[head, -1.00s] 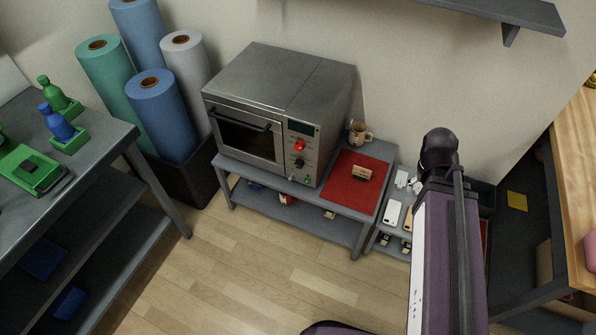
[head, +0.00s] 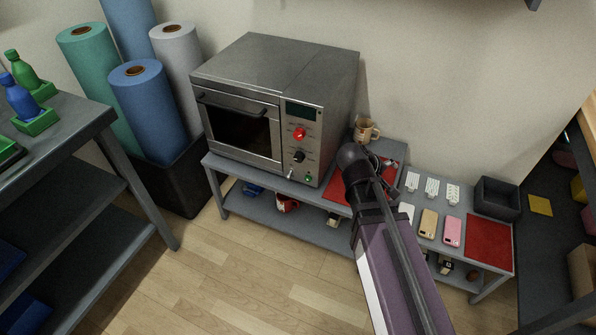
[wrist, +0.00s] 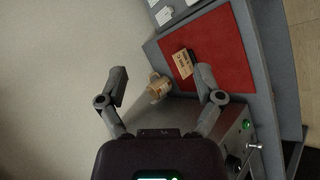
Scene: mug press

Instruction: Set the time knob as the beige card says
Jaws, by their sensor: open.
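The steel press oven (head: 265,75) stands on a grey bench, door shut. Its front panel has a red knob (head: 300,133), a black knob (head: 299,156) below it and a green light; I cannot read which is the time knob. In the wrist view the black knob (wrist: 233,162) shows at the lower right. The beige card (wrist: 184,63) stands on the red mat (wrist: 222,50); its print is too small to read. In the head view my arm hides the card. My gripper (wrist: 160,72) is open and empty, above the mug and card area.
A beige mug (head: 364,130) stands right of the oven, by the wall. A lower side bench (head: 420,205) holds phones, white items, a dark bin (head: 497,198) and another red mat. Rolls (head: 150,100) stand left of the oven. The floor in front is clear.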

